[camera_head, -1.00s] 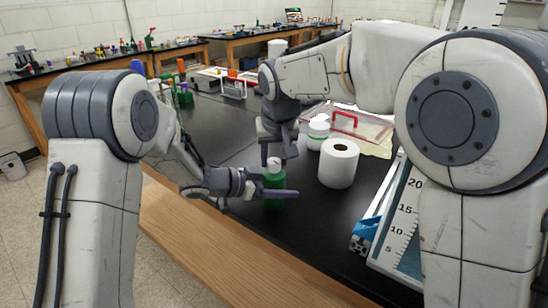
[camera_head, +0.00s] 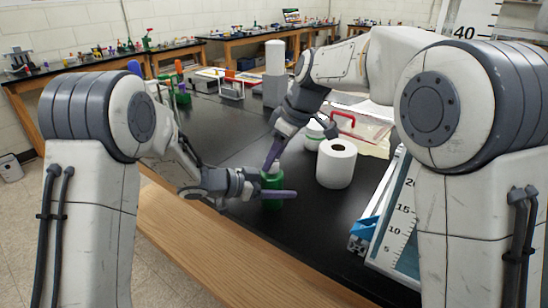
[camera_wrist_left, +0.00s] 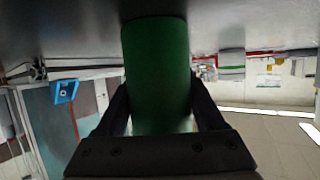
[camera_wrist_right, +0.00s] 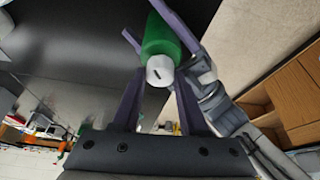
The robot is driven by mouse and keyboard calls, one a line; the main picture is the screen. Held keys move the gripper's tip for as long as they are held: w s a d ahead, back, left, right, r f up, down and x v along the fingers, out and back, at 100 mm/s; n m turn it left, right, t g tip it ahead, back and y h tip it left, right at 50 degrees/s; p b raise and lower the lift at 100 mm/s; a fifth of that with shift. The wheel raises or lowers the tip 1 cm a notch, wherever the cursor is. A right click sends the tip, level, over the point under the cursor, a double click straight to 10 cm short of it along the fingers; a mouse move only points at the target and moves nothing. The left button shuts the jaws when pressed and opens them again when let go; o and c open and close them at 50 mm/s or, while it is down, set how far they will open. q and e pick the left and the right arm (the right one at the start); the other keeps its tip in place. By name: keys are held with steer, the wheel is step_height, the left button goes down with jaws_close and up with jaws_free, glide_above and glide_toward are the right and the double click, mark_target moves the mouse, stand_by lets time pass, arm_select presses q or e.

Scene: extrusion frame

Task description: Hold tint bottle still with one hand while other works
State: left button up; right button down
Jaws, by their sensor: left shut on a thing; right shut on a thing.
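The tint bottle (camera_head: 271,205) is green and stands on the black bench near its wooden front edge. My left gripper (camera_head: 270,191) is shut around its body from the left; the green body also fills the gap between the left fingers in the left wrist view (camera_wrist_left: 157,75). My right gripper (camera_head: 272,163) comes down tilted from above and is shut at the bottle's top. The bottle's white cap (camera_wrist_right: 160,70) shows between the right fingers in the right wrist view. In the head view the right fingers hide the cap.
A white paper roll (camera_head: 336,165) stands right of the bottle, with a white and green jar (camera_head: 314,136) behind it. A red-handled clear case (camera_head: 372,128) lies farther back. A blue item (camera_head: 363,229) is at the right.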

steer(key=shift+n+g, duration=0.6)
steer(key=shift+n, duration=1)
steer(key=shift+c, duration=2.1)
jaws_free()
step_height(320, 180, up, 10)
